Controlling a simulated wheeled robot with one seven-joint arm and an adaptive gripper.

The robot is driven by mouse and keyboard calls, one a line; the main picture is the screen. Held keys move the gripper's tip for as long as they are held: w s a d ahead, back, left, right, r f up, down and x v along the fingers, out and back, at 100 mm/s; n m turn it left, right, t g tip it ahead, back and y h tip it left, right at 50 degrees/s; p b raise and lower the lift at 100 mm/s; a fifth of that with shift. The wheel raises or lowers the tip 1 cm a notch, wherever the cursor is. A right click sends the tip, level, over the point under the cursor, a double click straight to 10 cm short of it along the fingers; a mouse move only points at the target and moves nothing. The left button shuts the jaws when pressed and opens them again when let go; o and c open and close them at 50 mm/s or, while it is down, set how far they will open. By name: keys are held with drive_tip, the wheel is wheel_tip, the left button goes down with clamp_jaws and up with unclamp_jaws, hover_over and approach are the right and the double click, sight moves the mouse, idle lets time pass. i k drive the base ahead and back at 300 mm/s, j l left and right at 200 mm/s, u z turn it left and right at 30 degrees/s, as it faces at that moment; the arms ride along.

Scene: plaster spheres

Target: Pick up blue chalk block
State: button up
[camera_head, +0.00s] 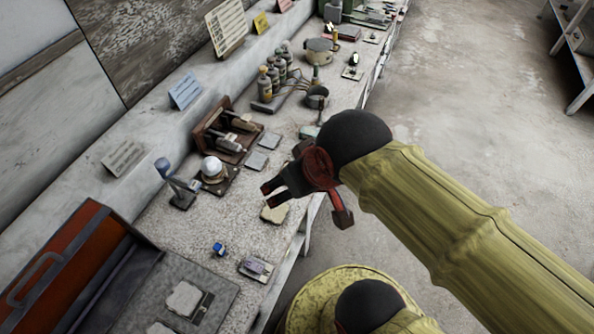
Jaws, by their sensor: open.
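A small blue block (219,249) with a pale patch lies on the speckled bench top (215,220), near the front edge; I take it for the blue chalk block. My gripper (270,197) is open and empty, above the bench, up and to the right of the blue block in the picture. Its fingers point left. A pale flat slab (275,211) shows just below the fingers. Nothing covers the blue block.
A small card with a purple item (256,268) lies right of the block. A red-orange toolbox (62,265) and a grey tray (225,295) stand at the lower left. A white dome on a stand (213,168) and a wooden rack (225,135) stand behind.

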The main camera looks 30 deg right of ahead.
sight(220, 251)
drive_tip(key=z, duration=0.5)
drive_tip(key=j+u, duration=0.1)
drive_tip(key=u, duration=0.3)
drive_tip(key=j+u, duration=0.1)
drive_tip(key=u, duration=0.3)
drive_tip(key=i+j+u, duration=0.1)
drive_tip(key=u, duration=0.3)
drive_tip(key=l+u, duration=0.25)
drive_tip(key=k+l+u, duration=0.2)
drive_tip(key=i+l, duration=0.05)
drive_tip(key=l, duration=0.05)
